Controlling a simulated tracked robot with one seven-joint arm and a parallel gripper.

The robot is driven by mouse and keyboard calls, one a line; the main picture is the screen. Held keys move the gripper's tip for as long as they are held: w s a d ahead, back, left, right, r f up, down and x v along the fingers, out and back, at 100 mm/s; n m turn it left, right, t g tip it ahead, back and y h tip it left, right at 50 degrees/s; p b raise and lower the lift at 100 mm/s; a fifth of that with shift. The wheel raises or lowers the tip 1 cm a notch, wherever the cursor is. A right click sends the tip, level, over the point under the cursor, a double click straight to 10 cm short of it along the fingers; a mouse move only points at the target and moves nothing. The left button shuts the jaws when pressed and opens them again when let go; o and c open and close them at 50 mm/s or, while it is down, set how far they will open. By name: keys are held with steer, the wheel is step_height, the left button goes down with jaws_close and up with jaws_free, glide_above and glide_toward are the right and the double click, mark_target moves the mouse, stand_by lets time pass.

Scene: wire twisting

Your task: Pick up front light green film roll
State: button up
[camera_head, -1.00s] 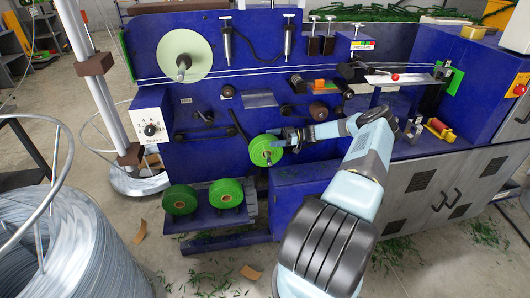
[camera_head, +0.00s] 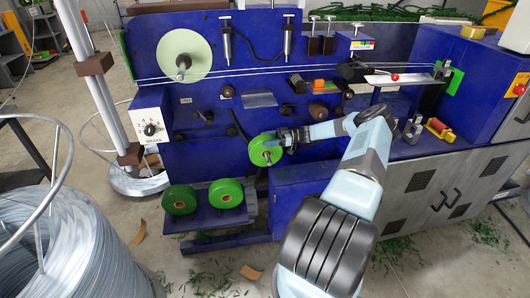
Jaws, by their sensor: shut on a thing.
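The fingers are small here and partly merge with the roll. Two more green film rolls, one on the left (camera_head: 179,200) and one on the right (camera_head: 226,193), lie on the low blue shelf below.
The blue machine (camera_head: 215,110) fills the middle, with a pale disc (camera_head: 184,55) and wires across it. A large wire coil (camera_head: 80,245) stands at the lower left. A cabinet (camera_head: 430,195) is at the right. Green scraps litter the floor.

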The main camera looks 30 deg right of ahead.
jaws_close()
stand_by(0.5)
